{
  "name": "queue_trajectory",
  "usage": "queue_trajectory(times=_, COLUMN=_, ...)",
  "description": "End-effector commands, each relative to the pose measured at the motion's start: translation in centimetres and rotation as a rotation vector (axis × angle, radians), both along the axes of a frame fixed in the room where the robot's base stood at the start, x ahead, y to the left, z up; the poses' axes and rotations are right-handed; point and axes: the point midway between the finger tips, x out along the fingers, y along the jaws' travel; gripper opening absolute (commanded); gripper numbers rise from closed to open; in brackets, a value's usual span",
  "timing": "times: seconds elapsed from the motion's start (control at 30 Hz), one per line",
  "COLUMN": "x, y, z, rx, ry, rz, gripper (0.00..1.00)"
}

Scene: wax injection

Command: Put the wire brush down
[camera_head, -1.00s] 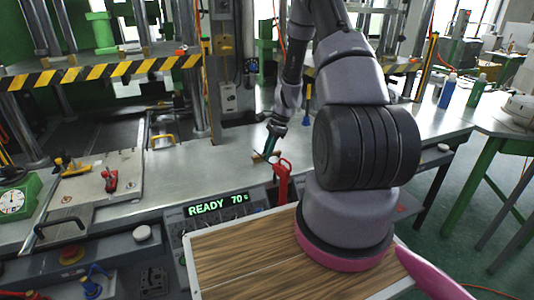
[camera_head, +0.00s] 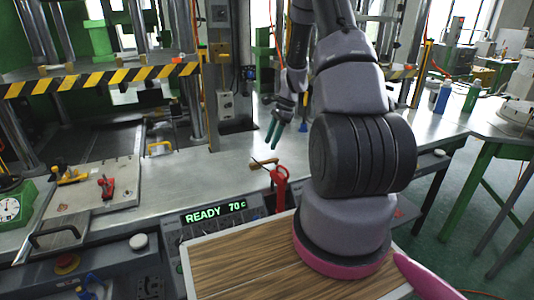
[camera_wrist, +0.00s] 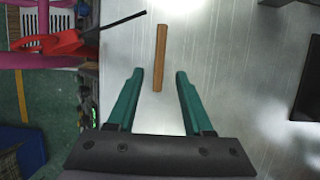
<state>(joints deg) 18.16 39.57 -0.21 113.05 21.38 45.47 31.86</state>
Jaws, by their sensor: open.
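The wire brush (camera_head: 262,163) lies on the metal bench top, near the bench's front edge, just behind a red can with a thin dark spout (camera_head: 280,184). In the wrist view the brush (camera_wrist: 160,58) shows as a narrow brown wooden bar, lying free on the metal. My gripper (camera_head: 274,138) has green fingers and is above and behind the brush in the head view. In the wrist view my gripper (camera_wrist: 159,73) is open, with nothing between its fingers; the brush appears ahead of and between the tips, apart from them.
The red can (camera_wrist: 62,42) is left of the brush in the wrist view. A control panel reading READY 70 c (camera_head: 215,212) is at the bench front. A press with a striped guard (camera_head: 100,76) stands left. The bench right of the brush is largely clear.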

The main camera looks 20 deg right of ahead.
Motion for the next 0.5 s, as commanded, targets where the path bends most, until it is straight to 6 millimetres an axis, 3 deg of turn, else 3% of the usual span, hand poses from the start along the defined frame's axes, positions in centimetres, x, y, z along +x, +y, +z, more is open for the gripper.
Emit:
queue_trajectory(times=0.13, x=0.0, y=-0.9, z=2.2, rx=-0.001, ry=-0.002, rz=-0.001, gripper=0.51)
queue_trajectory(times=0.4, x=0.0, y=-1.2, z=3.7, rx=-0.002, ry=-0.006, rz=0.007, gripper=0.51)
queue_trajectory(times=0.5, x=-0.1, y=-0.5, z=5.9, rx=-0.015, ry=-0.041, rz=0.045, gripper=0.51)
